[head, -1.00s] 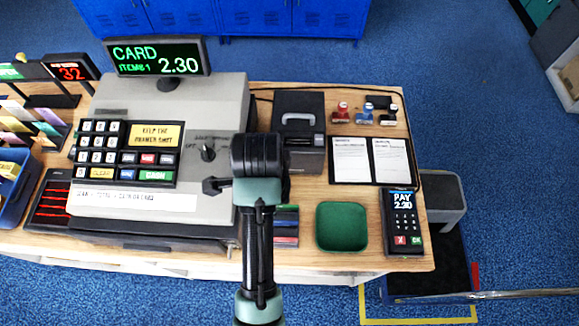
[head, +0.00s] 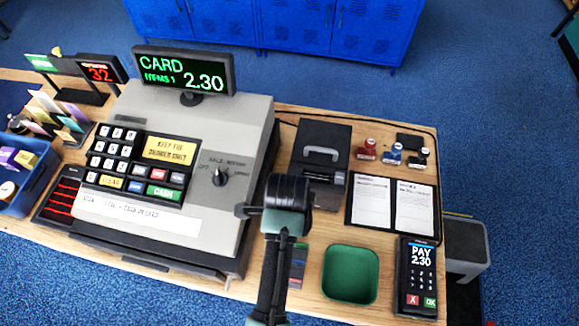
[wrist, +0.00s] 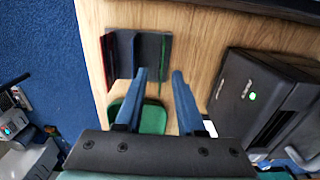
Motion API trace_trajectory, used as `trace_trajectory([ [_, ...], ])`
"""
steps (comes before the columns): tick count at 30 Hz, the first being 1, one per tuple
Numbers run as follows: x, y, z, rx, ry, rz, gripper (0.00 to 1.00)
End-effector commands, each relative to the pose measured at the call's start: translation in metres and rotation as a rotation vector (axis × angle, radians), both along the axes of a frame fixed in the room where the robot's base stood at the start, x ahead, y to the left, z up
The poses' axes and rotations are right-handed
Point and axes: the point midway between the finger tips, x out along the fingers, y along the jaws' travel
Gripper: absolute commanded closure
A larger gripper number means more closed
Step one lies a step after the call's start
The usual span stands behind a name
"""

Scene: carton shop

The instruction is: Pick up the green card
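A small dark card rack (head: 299,262) stands on the counter, partly hidden behind my arm in the head view. The rack (wrist: 152,48) also shows at upper left in the wrist view, with a red edge, a blue edge and a thin green edge (wrist: 163,62). I cannot tell for sure whether the green edge is the green card. My gripper (wrist: 160,73) is open and empty, with wood showing between its fingers. Its fingertips appear near the rack's lower right part; whether they touch it is unclear. In the head view my arm hides the fingers.
A green tray (head: 350,274) lies right of the rack, and a card terminal (head: 417,278) stands beyond it. The large till (head: 180,150) stands at left. A black box with a handle (head: 321,150) and a board with two papers (head: 393,204) are behind. Blue lockers (head: 290,25) stand farther back.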

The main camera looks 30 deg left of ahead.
Motion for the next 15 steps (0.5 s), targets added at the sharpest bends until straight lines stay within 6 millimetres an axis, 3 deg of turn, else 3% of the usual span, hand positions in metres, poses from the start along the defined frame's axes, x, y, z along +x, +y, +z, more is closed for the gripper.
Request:
trace_trajectory([
  [9, -0.001, 0.001, -0.039, -0.001, 0.004, 0.000, 0.62],
  [15, 0.000, 0.001, -0.047, 0.000, 0.000, 0.000, 0.62],
])
